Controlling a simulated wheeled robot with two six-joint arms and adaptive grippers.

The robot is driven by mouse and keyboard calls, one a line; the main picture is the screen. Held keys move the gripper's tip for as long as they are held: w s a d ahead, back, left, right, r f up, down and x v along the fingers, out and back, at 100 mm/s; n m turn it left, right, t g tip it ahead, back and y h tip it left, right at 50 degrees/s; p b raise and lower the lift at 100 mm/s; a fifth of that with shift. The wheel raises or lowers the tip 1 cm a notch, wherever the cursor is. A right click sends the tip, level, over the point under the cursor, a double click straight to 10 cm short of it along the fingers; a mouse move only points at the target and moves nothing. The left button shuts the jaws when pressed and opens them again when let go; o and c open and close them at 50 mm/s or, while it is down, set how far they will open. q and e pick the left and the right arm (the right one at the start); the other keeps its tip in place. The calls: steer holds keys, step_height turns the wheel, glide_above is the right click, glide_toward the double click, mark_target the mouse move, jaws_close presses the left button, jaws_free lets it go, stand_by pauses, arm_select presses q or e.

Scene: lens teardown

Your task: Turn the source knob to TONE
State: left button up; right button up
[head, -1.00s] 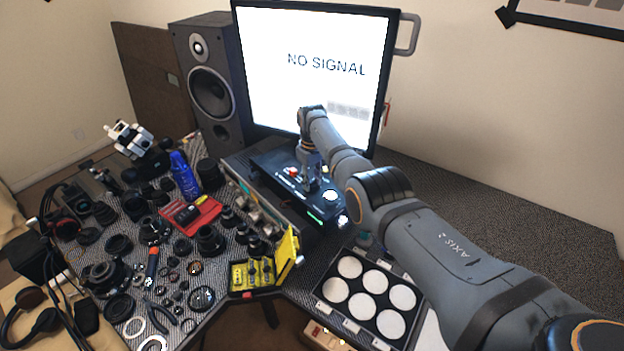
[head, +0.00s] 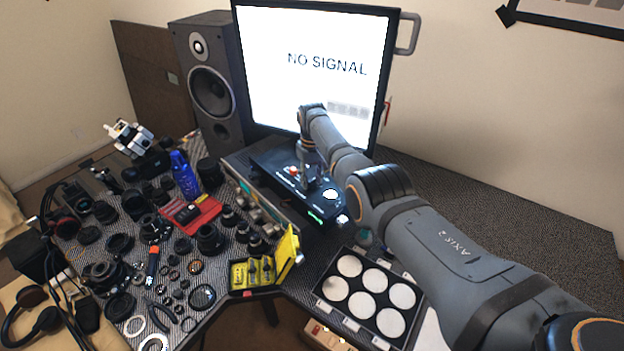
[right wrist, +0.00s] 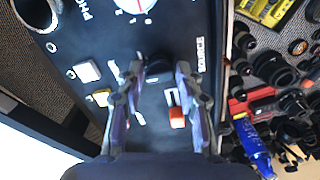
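The black control box (head: 268,160) lies on the desk in front of the monitor. In the right wrist view its panel (right wrist: 100,45) carries a SOURCE label (right wrist: 200,54) beside a small dark knob (right wrist: 157,67). My right gripper (head: 312,182) points down over the box. In the right wrist view its fingers (right wrist: 157,72) stand apart on either side of the dark knob. I cannot tell whether they touch it. The knob's pointer and any TONE mark are not readable. My left gripper is out of view.
A red-orange switch (right wrist: 177,117) and pale buttons (right wrist: 88,71) sit near the fingers. A monitor (head: 310,65) reading NO SIGNAL stands behind, with a speaker (head: 210,90) to its left. Lens parts crowd the left; a tray of white discs (head: 345,318) lies in front.

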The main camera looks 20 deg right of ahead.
mark_target(312, 180)
steer(key=shift+o, duration=0.7)
steer(key=shift+r, duration=0.15)
step_height(312, 180, up, 12)
steer(key=shift+f, duration=0.2)
